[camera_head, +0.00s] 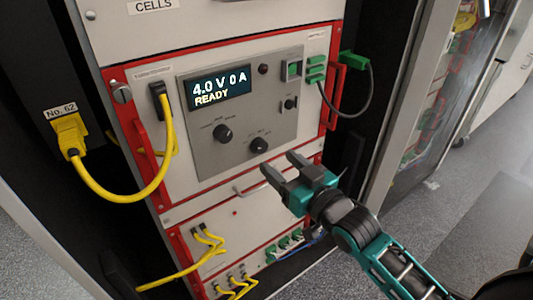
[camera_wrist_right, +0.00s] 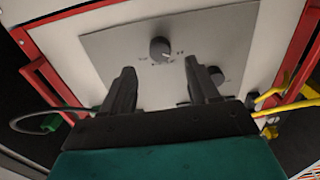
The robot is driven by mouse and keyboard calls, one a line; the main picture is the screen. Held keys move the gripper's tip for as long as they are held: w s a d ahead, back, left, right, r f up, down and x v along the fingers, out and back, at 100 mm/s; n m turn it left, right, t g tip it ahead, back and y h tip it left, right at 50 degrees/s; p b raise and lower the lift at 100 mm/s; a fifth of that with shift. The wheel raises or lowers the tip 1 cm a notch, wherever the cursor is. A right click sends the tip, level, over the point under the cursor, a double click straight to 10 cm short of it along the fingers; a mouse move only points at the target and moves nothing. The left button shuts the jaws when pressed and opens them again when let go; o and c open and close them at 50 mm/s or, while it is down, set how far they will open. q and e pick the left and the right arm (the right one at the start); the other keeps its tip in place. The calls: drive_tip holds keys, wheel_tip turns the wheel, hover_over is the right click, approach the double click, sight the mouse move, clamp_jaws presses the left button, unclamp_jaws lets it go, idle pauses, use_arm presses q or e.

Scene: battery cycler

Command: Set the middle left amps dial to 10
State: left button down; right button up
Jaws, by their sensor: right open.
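The grey control panel (camera_head: 200,158) has a lit display (camera_head: 219,87) reading 4.0 V 0 A, READY. It carries two black dials: an upper left dial (camera_head: 222,133) and a lower right dial (camera_head: 258,144). Their printed labels are too small to read, so I cannot tell which is the amps dial. My right gripper (camera_head: 279,161) is open and empty, just below and right of the lower right dial. My left gripper is out of view.
Red handles (camera_head: 333,97) flank the panel. A yellow cable (camera_head: 166,165) loops at left, from a yellow plug (camera_head: 69,134). A silver handle (camera_head: 250,189) lies below.

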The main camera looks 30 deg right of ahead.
sight(263, 148)
drive_tip(key=shift+w+a+b, duration=0.2)
drive_tip(key=shift+w+b, duration=0.05)
drive_tip(key=shift+w, duration=1.2)
drive_tip(key=shift+w+a+b, duration=0.2)
drive_tip(key=shift+w, duration=1.2)
drive_tip(key=shift+c, duration=0.3)
drive_tip(key=c, duration=1)
